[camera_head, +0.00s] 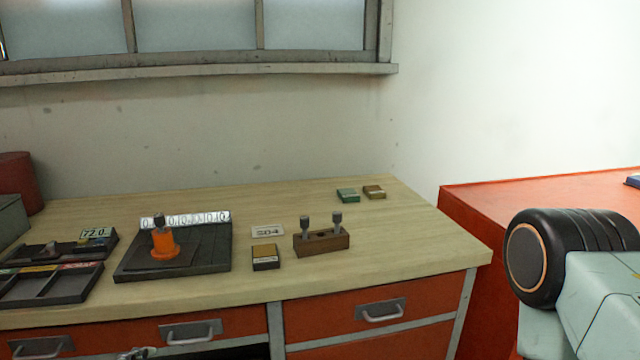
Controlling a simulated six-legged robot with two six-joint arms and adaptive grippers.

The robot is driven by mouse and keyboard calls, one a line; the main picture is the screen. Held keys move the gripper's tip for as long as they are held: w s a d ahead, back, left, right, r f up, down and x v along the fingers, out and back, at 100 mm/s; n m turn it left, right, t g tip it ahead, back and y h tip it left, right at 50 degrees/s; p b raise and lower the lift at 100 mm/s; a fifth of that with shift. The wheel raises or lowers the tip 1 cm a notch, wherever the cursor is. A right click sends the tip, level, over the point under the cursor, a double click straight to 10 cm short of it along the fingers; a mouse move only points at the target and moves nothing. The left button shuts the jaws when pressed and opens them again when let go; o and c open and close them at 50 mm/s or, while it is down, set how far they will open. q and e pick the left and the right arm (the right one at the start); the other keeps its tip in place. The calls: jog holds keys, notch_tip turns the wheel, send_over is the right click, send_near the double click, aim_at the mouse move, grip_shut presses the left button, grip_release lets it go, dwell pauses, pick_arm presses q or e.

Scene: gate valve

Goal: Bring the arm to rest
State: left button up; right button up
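A pale teal arm link with a black round joint, which I take to be part of my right arm (575,270), fills the lower right corner. It is in front of the red cabinet at the right. Its gripper is outside the picture. No part of my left gripper can be made out. On the wooden workbench (400,245), an orange valve-like piece with a dark top (166,243) stands upright on a black base plate (210,256). A white numbered strip (185,219) is along the back of that plate.
A brown block with two grey upright pegs (322,241), a small box (266,257) and a label (268,231) are mid-bench. Two small boxes (360,194) lie further back. Dark trays (60,285) are at left. The bench's right end is clear. A red cabinet (485,205) stands beyond.

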pick_arm(q)
jog(key=s+d+f+m+g+b, duration=0.2)
jog(key=s+f+m+g, duration=0.4)
jog(key=s+f, duration=0.6)
jog(key=s+d+f+m+g+y+b, duration=0.1)
jog(key=s+d+f+m+g+b, duration=0.2)
jog(key=s+f+m, duration=0.8)
jog(key=s+d+g, duration=0.2)
jog(key=s+g, duration=0.1)
jog(key=s, duration=0.1)
jog(key=shift+s+f, duration=0.3)
jog(key=shift+f, duration=0.1)
